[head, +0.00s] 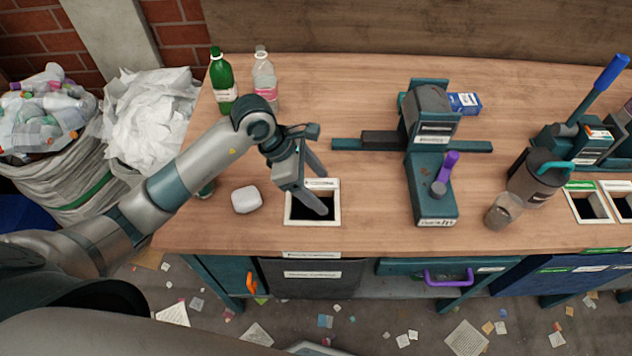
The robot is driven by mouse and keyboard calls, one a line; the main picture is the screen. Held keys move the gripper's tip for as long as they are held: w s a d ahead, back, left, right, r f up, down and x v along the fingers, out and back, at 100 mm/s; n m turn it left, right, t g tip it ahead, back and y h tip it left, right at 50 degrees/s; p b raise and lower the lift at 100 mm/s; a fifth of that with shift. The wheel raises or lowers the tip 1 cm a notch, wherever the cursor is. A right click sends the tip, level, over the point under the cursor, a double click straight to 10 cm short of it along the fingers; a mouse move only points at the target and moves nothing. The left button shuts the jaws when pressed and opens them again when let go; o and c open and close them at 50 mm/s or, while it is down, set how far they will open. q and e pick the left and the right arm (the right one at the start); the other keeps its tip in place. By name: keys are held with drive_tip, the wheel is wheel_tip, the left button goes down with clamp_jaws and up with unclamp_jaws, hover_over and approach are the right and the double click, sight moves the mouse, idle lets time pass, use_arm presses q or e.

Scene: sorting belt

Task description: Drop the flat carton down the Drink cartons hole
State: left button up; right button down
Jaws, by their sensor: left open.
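My left gripper (322,193) is open over a square white-framed hole (290,218) in the bench top. One finger reaches down across the dark opening, and nothing shows between the fingers. The hole has a small label behind it and others on the bench front, too small to read, so I cannot tell if it is the Drink cartons hole. I see no flattened carton in or beside the gripper, and the inside of the hole is dark. A small blue box (466,102) lies behind the press; I cannot tell whether it is a carton. My right gripper is not in view.
A teal press (432,185) with a purple handle stands mid-bench. A white lump (246,199) lies left of the hole. Green (222,82) and clear (265,80) bottles stand behind. A dark tumbler (530,182) and more holes (588,207) are at right.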

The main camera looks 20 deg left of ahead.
use_arm(q)
drive_tip(key=b+v, duration=0.4)
drive_tip(key=v, duration=1.3)
drive_tip(key=shift+r, duration=0.2)
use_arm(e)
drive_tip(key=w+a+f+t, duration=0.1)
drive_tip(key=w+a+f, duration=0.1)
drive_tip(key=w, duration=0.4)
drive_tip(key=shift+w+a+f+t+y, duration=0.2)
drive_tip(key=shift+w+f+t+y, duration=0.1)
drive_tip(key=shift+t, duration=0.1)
use_arm(q)
drive_tip(key=shift+w, duration=0.1)
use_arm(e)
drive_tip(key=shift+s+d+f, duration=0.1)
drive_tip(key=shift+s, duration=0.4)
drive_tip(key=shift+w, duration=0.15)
